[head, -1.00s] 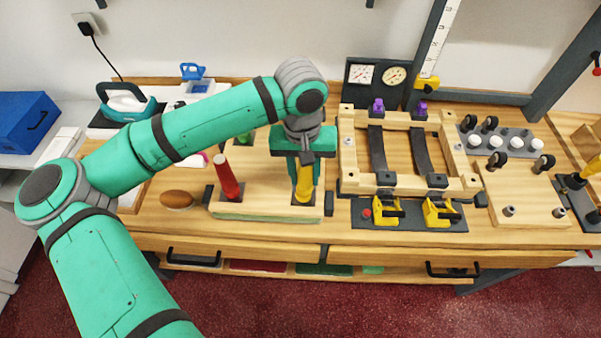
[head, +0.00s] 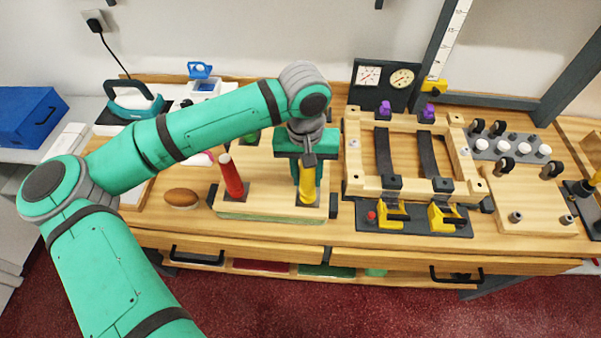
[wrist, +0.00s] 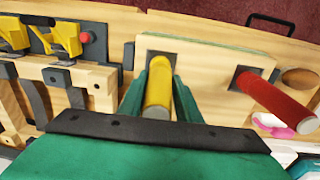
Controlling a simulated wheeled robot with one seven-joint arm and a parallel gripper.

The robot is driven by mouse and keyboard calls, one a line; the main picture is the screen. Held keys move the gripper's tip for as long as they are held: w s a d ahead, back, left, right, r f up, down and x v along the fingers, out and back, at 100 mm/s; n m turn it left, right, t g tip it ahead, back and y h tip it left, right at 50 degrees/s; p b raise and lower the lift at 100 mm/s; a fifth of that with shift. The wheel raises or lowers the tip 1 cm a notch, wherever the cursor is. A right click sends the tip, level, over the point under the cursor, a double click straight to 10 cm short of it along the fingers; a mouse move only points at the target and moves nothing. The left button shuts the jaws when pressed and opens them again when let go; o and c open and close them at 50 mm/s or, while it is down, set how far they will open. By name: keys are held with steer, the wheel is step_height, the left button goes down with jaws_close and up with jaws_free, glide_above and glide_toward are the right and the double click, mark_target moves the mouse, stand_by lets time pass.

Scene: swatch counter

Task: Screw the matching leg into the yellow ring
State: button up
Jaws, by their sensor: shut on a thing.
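A yellow leg (head: 307,188) stands upright at the right side of a light wooden board (head: 270,207). My gripper (head: 307,170) is over it with its jaws shut on it. In the wrist view the yellow leg (wrist: 157,88) lies between my two green fingers (wrist: 160,78). Its foot meets a dark square on the board. I cannot make out a yellow ring apart from the leg. A red leg (head: 232,178) stands at the left of the same board, apart from my gripper.
A wooden frame with dark straps (head: 352,175) stands to the right, with yellow clamps (head: 445,216) in front. A brown oval object (head: 182,198) lies left of the board. A board with casters (head: 530,200) is at far right. An iron (head: 135,102) stands at back left.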

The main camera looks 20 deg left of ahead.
steer(key=shift+s+a+f, duration=0.1)
steer(key=shift+s+a, duration=0.05)
steer(key=shift+s, duration=0.05)
steer(key=shift+d+f, duration=0.15)
steer(key=shift+d, duration=0.6)
steer(key=shift+f, duration=0.1)
steer(key=shift+c, duration=0.4)
steer(key=shift+a+f, duration=0.1)
steer(key=shift+a+f, duration=0.1)
steer(key=shift+f, duration=0.05)
jaws_close()
steer(key=m, duration=1)
steer(key=shift+w+m, duration=0.1)
steer(key=shift+m, duration=0.2)
